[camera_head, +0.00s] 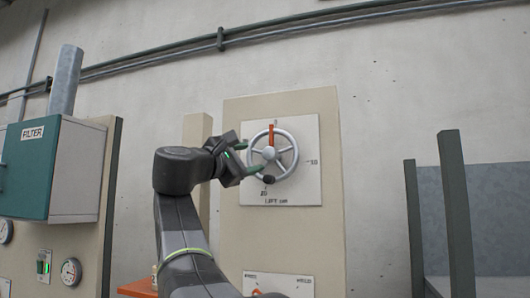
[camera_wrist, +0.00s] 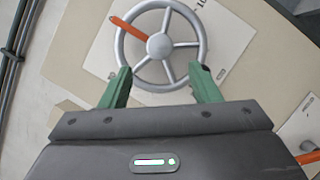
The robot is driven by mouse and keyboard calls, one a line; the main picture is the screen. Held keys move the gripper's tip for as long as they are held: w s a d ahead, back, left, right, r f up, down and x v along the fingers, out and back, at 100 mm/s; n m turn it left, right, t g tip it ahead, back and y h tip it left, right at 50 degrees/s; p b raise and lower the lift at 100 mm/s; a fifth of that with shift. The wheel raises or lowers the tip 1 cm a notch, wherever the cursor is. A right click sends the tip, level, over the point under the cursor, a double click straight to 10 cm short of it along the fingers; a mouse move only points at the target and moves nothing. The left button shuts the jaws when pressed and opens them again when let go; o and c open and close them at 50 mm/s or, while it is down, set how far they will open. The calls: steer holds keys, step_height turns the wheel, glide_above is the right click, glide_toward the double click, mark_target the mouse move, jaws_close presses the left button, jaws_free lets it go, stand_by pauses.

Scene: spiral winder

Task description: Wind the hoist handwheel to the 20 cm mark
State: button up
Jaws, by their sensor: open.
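The hoist handwheel (camera_head: 293,152) is a silver spoked wheel on a white dial plate (camera_head: 307,192) fixed to a beige panel. An orange pointer (camera_head: 271,135) on it points up in the head view. A dark knob (camera_head: 268,179) sits at the rim's bottom. The plate carries a mark that looks like 20 at lower left, one at right that looks like 10, and "LIFT cm" lettering. My gripper (camera_head: 246,155) is at the wheel's left side. In the wrist view the green fingers (camera_wrist: 162,80) are open and straddle the near part of the wheel (camera_wrist: 203,42), with nothing clearly held.
A teal box labelled FILTER (camera_head: 30,160) with gauges below stands at left. A beige post (camera_head: 197,130) is beside the panel. Dark posts (camera_head: 457,210) stand at right. A lower plate (camera_head: 279,284) has an orange part. Pipes run along the wall above.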

mark_target(266, 155)
steer(key=p+x, duration=0.2)
steer(key=x, duration=0.5)
steer(key=shift+w, duration=0.15)
jaws_close()
